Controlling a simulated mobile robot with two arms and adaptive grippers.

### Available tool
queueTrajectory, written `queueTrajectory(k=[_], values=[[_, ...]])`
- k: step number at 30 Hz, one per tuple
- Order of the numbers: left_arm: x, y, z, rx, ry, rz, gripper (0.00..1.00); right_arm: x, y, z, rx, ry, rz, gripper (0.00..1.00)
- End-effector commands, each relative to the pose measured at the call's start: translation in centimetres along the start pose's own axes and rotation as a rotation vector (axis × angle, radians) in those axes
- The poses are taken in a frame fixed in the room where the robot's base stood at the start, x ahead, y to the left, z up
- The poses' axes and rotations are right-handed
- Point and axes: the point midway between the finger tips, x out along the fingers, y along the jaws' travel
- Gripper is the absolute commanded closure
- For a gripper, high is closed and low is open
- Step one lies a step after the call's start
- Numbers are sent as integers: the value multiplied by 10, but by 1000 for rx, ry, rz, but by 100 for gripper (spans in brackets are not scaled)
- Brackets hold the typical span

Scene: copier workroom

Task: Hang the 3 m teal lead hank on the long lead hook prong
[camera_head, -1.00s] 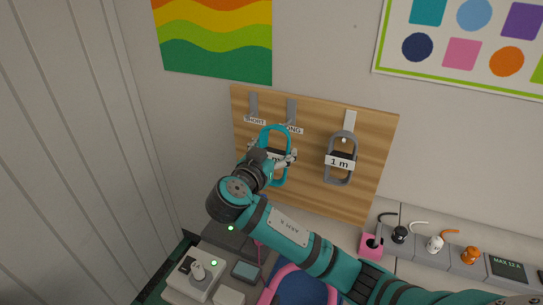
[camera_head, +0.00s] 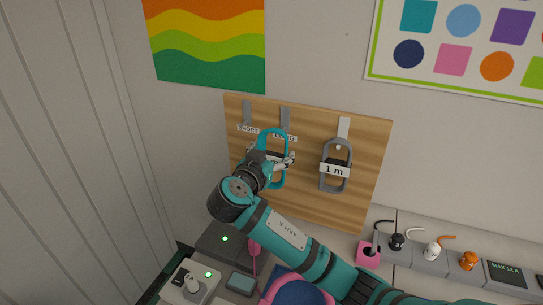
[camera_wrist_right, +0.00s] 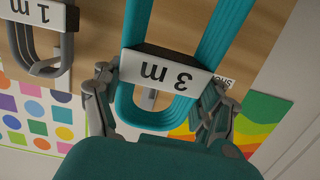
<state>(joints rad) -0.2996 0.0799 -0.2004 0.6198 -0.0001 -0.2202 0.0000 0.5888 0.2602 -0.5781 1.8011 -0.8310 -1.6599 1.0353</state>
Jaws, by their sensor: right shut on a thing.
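The teal 3 m hank (camera_head: 284,174) is upright in front of the wooden board, held by my right gripper (camera_head: 271,158). In the wrist view, the jaws (camera_wrist_right: 158,96) are shut on the teal hank (camera_wrist_right: 150,118) at its white "3 m" label (camera_wrist_right: 167,73). The long lead hook (camera_head: 285,117) is on the board just above and right of the hank's top, its label partly covered. A small grey piece shows through the loop in the wrist view; I cannot tell whether the loop is around the prong. My left gripper is out of view.
The short hook (camera_head: 247,112) is at the left of the board (camera_head: 362,150). A grey 1 m hank (camera_head: 346,150) hangs at the right. Below are a worktop with small devices, a pink cup (camera_head: 368,254) and several adapters (camera_head: 432,251).

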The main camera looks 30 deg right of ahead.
Motion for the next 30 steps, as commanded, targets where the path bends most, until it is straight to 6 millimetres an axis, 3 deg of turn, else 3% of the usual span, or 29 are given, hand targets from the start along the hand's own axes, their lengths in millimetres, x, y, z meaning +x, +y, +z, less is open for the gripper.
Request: queueTrajectory(k=[30], values=[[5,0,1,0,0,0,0,1,-1,0,1,1,0,81]])
